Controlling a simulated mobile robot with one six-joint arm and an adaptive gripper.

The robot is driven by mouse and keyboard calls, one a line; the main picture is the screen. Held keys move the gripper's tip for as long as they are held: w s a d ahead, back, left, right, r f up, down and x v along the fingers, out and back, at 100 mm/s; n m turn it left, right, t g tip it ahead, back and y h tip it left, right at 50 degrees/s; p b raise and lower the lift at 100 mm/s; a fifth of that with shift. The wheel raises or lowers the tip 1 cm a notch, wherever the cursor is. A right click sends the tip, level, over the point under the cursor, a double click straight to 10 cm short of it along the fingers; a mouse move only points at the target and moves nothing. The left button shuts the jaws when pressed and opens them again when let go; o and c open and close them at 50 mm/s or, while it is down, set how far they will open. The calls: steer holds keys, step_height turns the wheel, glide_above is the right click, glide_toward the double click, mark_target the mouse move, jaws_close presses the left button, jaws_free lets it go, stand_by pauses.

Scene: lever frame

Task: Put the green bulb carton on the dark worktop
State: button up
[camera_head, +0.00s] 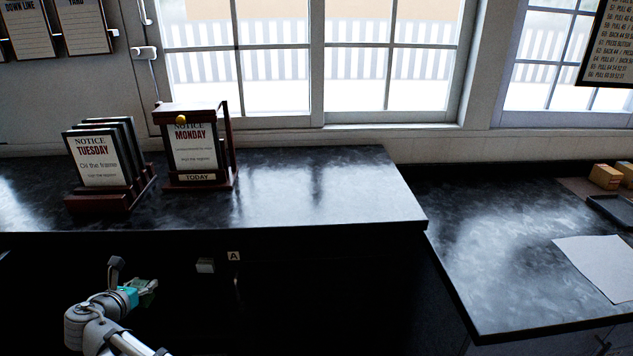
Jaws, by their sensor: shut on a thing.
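My gripper (146,291) is at the lower left, in front of the dark worktop and below the level of its top. It is shut on a small green thing (143,284), which looks like the green bulb carton. Only a little of it shows, in shadow, and its print and shape cannot be made out. The dark worktop (310,195) is a black, mottled, glossy counter that runs under the window. A second dark worktop (490,255) stands lower at the right.
A rack of notice cards (100,165) and a framed Monday notice (194,150) stand on the left of the worktop. Its middle and right are bare. White paper (600,262), a dark tray (612,210) and yellowish blocks (605,176) lie on the right worktop.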

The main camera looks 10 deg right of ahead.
mark_target(141, 281)
step_height(141, 281, up, 25)
steer(key=p, duration=2.4)
steer(key=shift+r, duration=0.2)
steer(key=shift+w+d, duration=0.1)
